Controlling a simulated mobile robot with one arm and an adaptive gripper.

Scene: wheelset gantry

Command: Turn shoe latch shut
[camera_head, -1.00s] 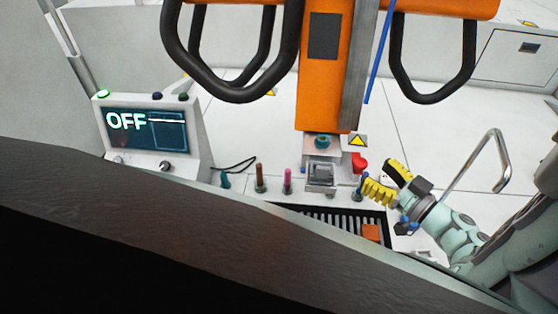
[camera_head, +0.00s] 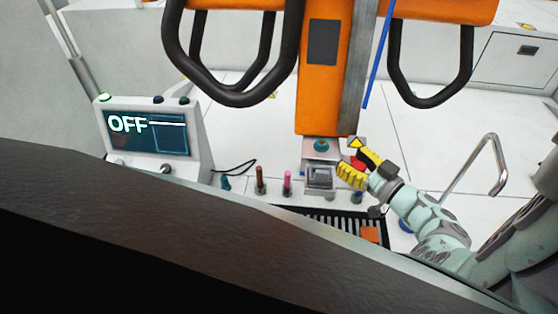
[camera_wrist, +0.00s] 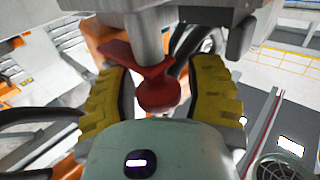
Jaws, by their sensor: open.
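The red latch (camera_wrist: 158,88) has a flat plate and a rounded knob. In the wrist view it sits on a grey metal rod between my yellow finger pads. In the head view my gripper (camera_head: 360,168) is at the right side of the grey shoe block (camera_head: 320,178), below the orange column. The latch (camera_head: 357,163) is mostly hidden there behind the fingers.
The orange gantry column (camera_head: 325,85) with black looped handles (camera_head: 432,100) stands above. A console (camera_head: 150,140) reading OFF is at left. Several coloured pegs (camera_head: 287,182) stand left of the shoe. A dark slotted tray (camera_head: 330,218) lies in front; a bent metal rail (camera_head: 485,160) is at right.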

